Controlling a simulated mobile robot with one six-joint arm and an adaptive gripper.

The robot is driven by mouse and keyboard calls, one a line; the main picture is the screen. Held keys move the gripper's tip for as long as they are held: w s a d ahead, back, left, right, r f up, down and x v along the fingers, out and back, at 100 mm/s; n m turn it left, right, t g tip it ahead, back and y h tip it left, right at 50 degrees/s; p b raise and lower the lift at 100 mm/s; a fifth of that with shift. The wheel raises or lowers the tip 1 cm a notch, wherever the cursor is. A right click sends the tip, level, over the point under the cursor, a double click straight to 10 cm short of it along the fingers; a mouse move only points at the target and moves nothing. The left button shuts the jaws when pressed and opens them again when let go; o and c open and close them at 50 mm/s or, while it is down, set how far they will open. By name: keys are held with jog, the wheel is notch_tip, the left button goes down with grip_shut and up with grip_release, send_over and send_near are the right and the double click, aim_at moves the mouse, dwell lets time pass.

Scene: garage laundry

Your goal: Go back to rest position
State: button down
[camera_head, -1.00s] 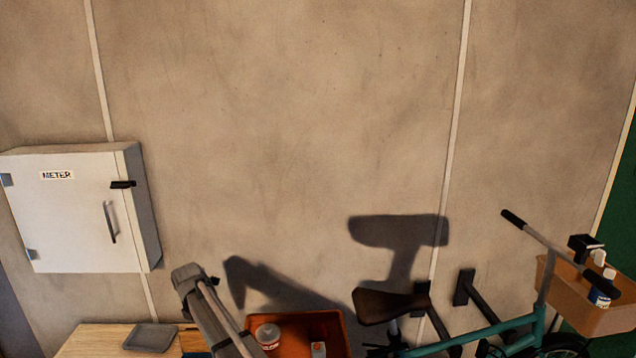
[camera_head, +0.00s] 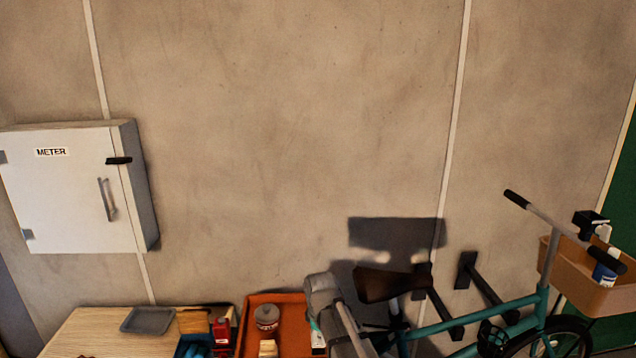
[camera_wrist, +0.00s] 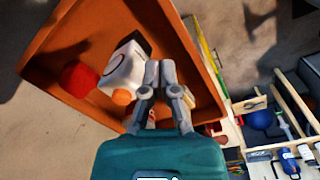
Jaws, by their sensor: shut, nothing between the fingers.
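My gripper (camera_wrist: 160,80) shows in the wrist view with its two grey fingers together and nothing between them. In that view it is over an orange tray (camera_wrist: 185,45), and how high it is I cannot tell. My arm shows at the bottom of the head view, in front of the tray's right part. The gripper itself cannot be made out there.
The orange tray (camera_head: 272,299) holds a grey-lidded jar (camera_head: 267,317) and other items. A wooden table (camera_head: 90,330) with a grey dish (camera_head: 148,320) is left of it. A teal bicycle (camera_head: 470,325) stands at right. A meter box (camera_head: 75,190) hangs on the wall.

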jog(key=s+d+f+m+b, duration=0.1)
jog(key=s+d+f+m, duration=0.1)
jog(key=s+d+m, duration=0.4)
jog(key=s+d+f+m+b, duration=0.1)
jog(key=s+d+m+b, duration=0.1)
jog(key=s+d+m, duration=0.4)
jog(key=d, duration=0.4)
jog(key=shift+s+f+m+g, duration=0.3)
jog(key=shift+s+f+m, duration=0.05)
jog(key=shift+m, duration=0.05)
jog(key=c, duration=1.3)
grip_release()
jog(key=shift+c, duration=0.2)
